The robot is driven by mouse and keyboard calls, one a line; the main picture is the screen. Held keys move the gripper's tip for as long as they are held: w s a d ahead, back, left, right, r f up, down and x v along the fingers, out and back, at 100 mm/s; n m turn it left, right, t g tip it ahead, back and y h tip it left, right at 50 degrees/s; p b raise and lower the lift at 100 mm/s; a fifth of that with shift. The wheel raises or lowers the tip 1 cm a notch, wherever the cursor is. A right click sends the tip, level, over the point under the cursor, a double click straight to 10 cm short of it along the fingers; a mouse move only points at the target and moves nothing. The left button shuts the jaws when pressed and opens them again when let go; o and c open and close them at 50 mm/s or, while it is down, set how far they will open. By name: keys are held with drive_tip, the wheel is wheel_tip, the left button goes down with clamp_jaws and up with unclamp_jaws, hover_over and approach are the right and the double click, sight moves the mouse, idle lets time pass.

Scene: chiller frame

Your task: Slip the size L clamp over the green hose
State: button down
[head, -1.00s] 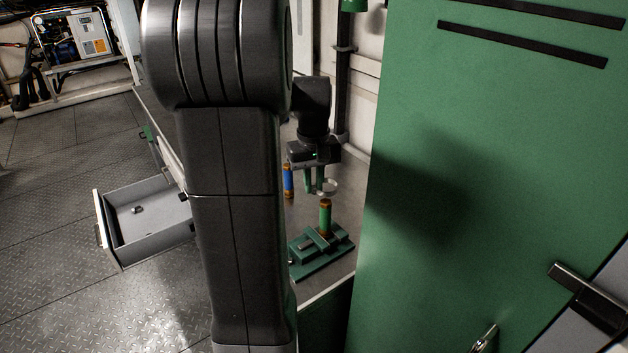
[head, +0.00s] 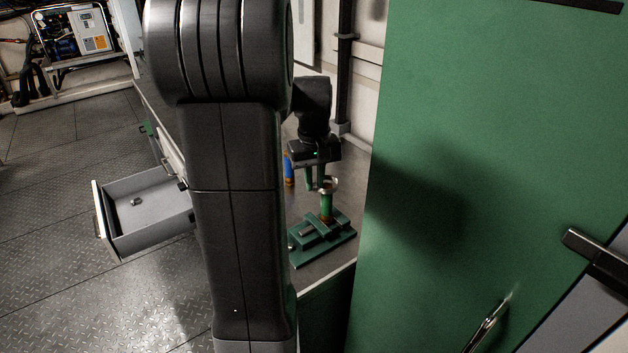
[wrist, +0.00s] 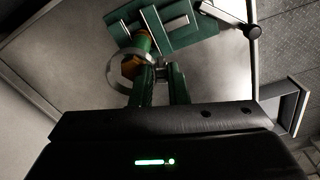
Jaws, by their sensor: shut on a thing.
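The green hose (head: 326,207) stands upright in a green vise-like fixture (head: 340,235) on the bench, in the head view. My gripper (head: 316,184) is shut on a pale ring-shaped clamp (head: 331,183) and holds it level at the hose's top end. In the wrist view the clamp (wrist: 111,68) extends left of my gripper's fingertips (wrist: 161,73), and the hose's orange end (wrist: 131,67) shows through its opening. The green hose (wrist: 143,43) continues behind it. I cannot tell whether the clamp is around the hose end or just above it. No size mark is readable.
A blue hose (head: 289,170) stands behind my gripper on the bench. A tall green panel (head: 480,160) closes off the right side. An open grey drawer (head: 115,240) at left holds a small item (head: 136,202). The bench around the fixture is mostly clear.

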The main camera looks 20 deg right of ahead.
sight(314, 189)
drive_tip(key=f, duration=0.2)
drive_tip(key=s+f, duration=0.1)
drive_tip(key=shift+a, duration=0.25)
drive_tip(key=c, duration=1.4)
unclamp_jaws()
drive_tip(key=shift+a+b, duration=0.1)
drive_tip(key=shift+b, duration=0.2)
drive_tip(key=shift+o, duration=0.4)
drive_tip(key=shift+a, duration=0.2)
drive_tip(key=r, duration=0.2)
drive_tip(key=d+r, duration=0.1)
drive_tip(key=r, duration=0.3)
drive_tip(key=shift+w+d+r, duration=0.2)
drive_tip(key=shift+w+r, duration=0.15)
drive_tip(key=shift+w, duration=0.05)
wheel_tip(314, 189, up, 10)
drive_tip(key=a, duration=0.1)
drive_tip(key=shift+s+a, duration=0.15)
drive_tip(key=shift+s, duration=0.05)
